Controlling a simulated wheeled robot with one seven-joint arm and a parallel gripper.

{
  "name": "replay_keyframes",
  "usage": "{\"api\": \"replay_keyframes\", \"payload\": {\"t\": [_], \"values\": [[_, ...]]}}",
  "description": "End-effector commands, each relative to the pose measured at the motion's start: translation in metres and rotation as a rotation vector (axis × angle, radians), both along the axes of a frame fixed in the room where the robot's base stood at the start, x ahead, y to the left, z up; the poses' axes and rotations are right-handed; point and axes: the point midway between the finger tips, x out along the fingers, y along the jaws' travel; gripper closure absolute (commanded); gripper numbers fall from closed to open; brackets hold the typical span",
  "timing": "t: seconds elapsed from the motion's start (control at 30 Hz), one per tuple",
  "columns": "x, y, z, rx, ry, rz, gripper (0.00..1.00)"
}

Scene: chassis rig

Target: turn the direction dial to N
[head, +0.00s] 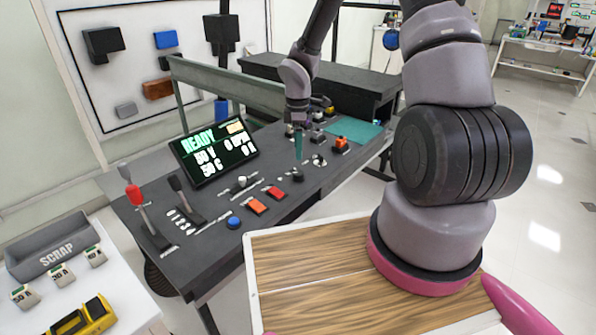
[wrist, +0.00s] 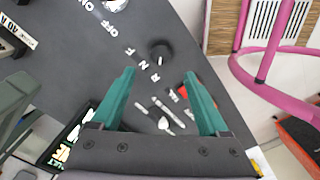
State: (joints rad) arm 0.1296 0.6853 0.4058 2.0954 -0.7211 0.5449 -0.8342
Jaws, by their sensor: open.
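The direction dial (wrist: 160,52) is a round black knob on the dark panel, with the letters F, N and R along one side of it. A short white mark shows at the knob's lower edge in the wrist view, on the side of the letter R; its exact setting is hard to tell. In the head view the dial (head: 297,176) sits near the panel's front edge. My gripper (wrist: 160,88) has two teal fingers, open and empty, with the dial beyond the gap between their tips. In the head view my gripper (head: 299,150) points down above the dial, apart from it.
A switch with ON and OFF labels (wrist: 112,22) lies near the dial. Red buttons (head: 257,206), a blue button (head: 233,222), levers (head: 136,196) and a lit screen (head: 215,150) stand left on the panel. An orange control (head: 341,143) is to the right.

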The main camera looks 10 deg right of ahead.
Motion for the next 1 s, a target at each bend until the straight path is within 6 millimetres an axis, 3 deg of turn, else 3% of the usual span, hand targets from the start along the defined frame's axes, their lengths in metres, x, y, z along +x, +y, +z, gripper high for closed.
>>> {"api": "replay_keyframes", "payload": {"t": [0.3, 0.5, 0.9, 0.97, 1.0], "values": [[-0.001, 0.001, -0.061, -0.001, 0.004, -0.001, 0.22], [-0.001, 0.0, -0.086, -0.001, 0.002, -0.001, 0.22], [0.0, 0.0, -0.094, 0.0, 0.0, -0.004, 0.22], [0.0, 0.0, -0.094, -0.001, 0.0, -0.004, 0.41], [0.0, 0.0, -0.094, -0.001, 0.0, -0.004, 0.56]]}}
